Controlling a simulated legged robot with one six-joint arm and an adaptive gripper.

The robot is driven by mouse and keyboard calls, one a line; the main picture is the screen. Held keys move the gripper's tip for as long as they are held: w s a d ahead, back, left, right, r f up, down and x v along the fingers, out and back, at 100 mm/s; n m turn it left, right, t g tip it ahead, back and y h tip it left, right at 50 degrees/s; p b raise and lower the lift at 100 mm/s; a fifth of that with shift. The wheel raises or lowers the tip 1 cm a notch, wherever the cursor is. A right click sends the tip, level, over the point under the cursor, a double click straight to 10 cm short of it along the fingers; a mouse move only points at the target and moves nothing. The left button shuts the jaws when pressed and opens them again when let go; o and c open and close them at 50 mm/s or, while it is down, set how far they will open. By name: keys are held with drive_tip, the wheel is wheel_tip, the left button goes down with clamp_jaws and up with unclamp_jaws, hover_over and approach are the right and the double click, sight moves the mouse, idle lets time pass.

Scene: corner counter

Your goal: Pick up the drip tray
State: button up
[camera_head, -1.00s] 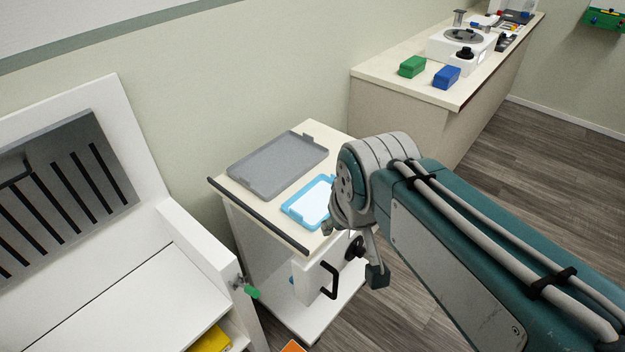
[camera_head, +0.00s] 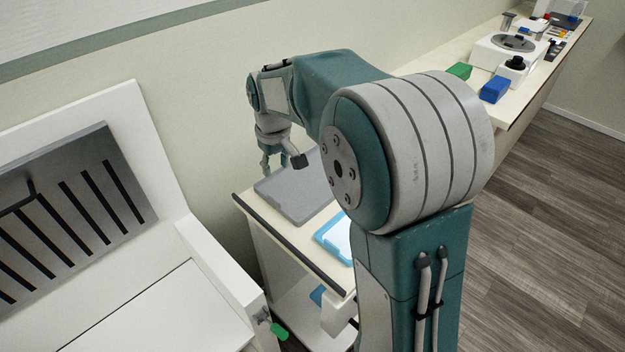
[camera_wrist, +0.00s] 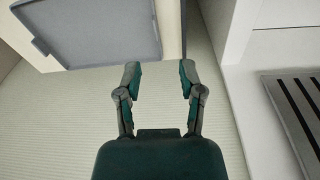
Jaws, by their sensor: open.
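A flat grey tray (camera_head: 297,197) lies on the cream top of a small cart. It has a low rim, and a tab shows on its edge in the wrist view (camera_wrist: 95,28). A smaller light-blue tray with a white inside (camera_head: 330,236) lies nearer on the same top, partly hidden by my arm. I cannot tell from looks alone which is the drip tray; neither is held. My gripper (camera_head: 283,163) is open and empty near the grey tray's far left part. In the wrist view the open fingertips (camera_wrist: 159,67) appear just beside the grey tray's edge, apart from it.
The cart top has a dark bar (camera_head: 290,246) along its front edge. The wall (camera_head: 200,130) stands close behind. A white unit with a slotted grey panel (camera_head: 70,205) is at left. Green (camera_head: 459,71) and blue (camera_head: 495,89) boxes sit on the far counter.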

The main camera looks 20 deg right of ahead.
drive_tip(key=n+g, duration=0.1)
hover_over(274, 198)
wheel_tip(274, 198, down, 9)
wheel_tip(274, 198, down, 11)
drive_tip(key=shift+r, duration=0.2)
drive_tip(key=shift+c, duration=0.3)
clamp_jaws()
